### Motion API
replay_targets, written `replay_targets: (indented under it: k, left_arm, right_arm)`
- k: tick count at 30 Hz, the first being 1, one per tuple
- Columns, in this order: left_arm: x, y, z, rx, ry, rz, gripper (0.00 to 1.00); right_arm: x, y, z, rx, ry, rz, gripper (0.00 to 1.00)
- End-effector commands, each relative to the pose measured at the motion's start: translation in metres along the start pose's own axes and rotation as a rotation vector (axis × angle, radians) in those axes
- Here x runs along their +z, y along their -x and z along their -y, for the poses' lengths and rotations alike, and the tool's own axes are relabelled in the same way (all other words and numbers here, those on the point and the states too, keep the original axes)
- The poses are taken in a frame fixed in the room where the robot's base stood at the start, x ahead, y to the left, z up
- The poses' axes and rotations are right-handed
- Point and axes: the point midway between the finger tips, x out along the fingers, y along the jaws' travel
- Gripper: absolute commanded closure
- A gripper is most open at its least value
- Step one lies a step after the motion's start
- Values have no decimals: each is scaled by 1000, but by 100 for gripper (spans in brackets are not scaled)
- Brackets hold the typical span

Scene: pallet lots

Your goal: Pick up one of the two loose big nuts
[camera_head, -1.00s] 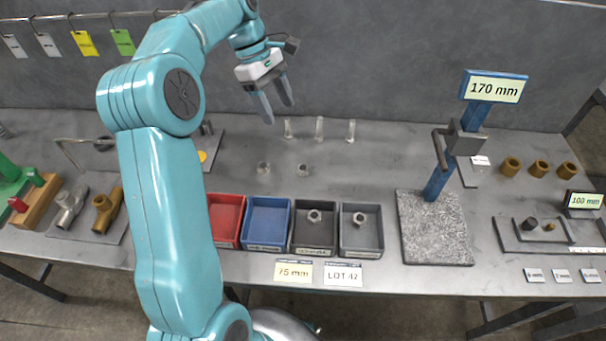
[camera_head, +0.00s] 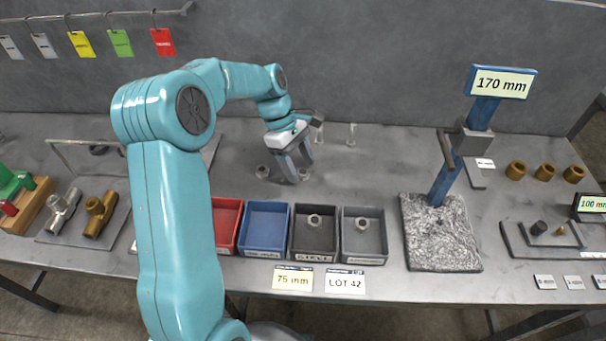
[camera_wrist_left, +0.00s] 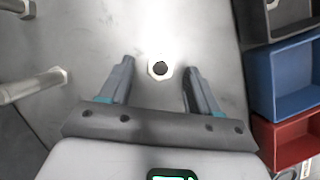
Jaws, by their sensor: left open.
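One loose big nut (camera_head: 262,172), grey metal, lies on the bench left of my left gripper in the head view. The other loose nut (camera_head: 303,174) is mostly hidden by the fingers there. The left wrist view shows a nut (camera_wrist_left: 152,72) flat on the bench, between and slightly beyond the fingertips, with clear gaps on both sides. My left gripper (camera_head: 300,173) is open and empty, pointing down at the bench; it also shows in the left wrist view (camera_wrist_left: 158,68). My right gripper is not in view.
Red (camera_head: 226,224), blue (camera_head: 265,204), black (camera_head: 294,236) and grey (camera_head: 345,238) bins stand in front; the black and grey ones each hold a nut. Upright bolts, one of them at the right (camera_head: 350,134), stand behind the gripper. A blue height gauge (camera_head: 440,182) stands right.

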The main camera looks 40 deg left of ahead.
Motion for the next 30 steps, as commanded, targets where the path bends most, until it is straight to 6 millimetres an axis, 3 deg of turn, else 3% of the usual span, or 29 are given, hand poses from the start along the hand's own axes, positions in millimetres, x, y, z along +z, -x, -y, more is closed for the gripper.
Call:
replay_targets:
  k: [9,11,15,25,30]
  left_arm:
    - [0,-9,0,1,0,0,38]
    - [0,-9,0,1,0,0,55]
    - [0,-9,0,1,0,-1,99]
    - [1,-6,0,2,0,-1,99]
    - [7,9,0,4,-1,-1,99]
  right_arm:
    - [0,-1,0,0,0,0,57]
    - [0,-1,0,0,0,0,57]
    - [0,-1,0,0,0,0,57]
    - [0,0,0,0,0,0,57]
    - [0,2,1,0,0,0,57]
